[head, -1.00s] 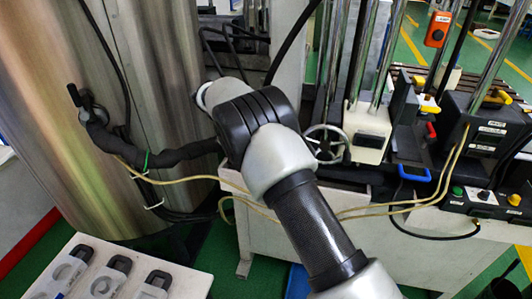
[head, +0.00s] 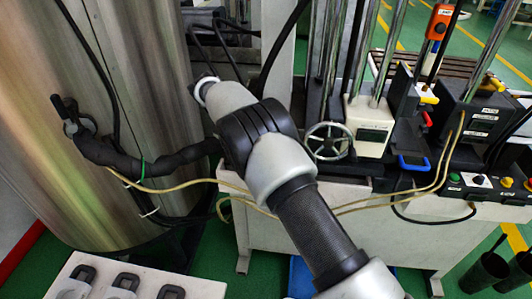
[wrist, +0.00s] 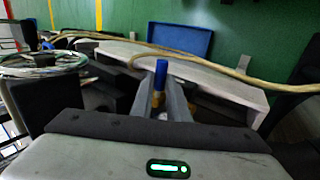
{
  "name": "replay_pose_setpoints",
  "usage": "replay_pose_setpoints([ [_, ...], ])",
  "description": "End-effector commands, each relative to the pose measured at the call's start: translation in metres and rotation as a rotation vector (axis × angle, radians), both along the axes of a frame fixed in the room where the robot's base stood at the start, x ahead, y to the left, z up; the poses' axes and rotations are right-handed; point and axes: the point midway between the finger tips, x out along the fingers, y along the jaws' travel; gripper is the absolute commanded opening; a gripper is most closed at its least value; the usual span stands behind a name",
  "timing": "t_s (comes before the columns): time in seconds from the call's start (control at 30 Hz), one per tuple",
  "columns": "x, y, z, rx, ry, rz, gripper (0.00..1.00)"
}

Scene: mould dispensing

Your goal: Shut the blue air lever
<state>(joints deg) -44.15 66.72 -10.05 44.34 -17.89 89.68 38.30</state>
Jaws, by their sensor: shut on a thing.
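The blue lever (wrist: 161,72) stands up between the tips of my gripper (wrist: 160,92) in the wrist view, with a brass-coloured part just below the blue. The grey fingers are close together on both sides of it, shut on it. In the head view my arm reaches away toward the machine, and its far end hides the gripper and the lever. How far the lever is turned cannot be told.
A yellowish hose (wrist: 225,68) runs just beyond the fingers, with a blue bin (wrist: 182,40) behind it. In the head view a steel tank (head: 50,200) stands left, and a handwheel (head: 327,141) and white bench (head: 350,245) stand right. Moulds (head: 122,284) lie at the lower left.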

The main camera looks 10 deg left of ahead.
Motion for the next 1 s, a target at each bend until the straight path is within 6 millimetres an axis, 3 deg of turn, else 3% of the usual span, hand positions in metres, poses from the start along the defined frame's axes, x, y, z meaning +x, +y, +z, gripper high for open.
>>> replay_pose_setpoints([
  [0.4,-0.001,0.002,0.000,0.002,-0.002,-0.005,0.00],
  [0.43,-0.001,0.002,0.000,0.002,-0.002,-0.005,0.18],
  [0.53,-0.001,0.002,0.000,0.002,-0.001,-0.004,0.33],
  [0.83,-0.001,0.002,0.001,0.001,-0.001,-0.003,0.33],
  [1.0,-0.001,0.012,0.015,0.002,-0.003,-0.003,0.33],
])
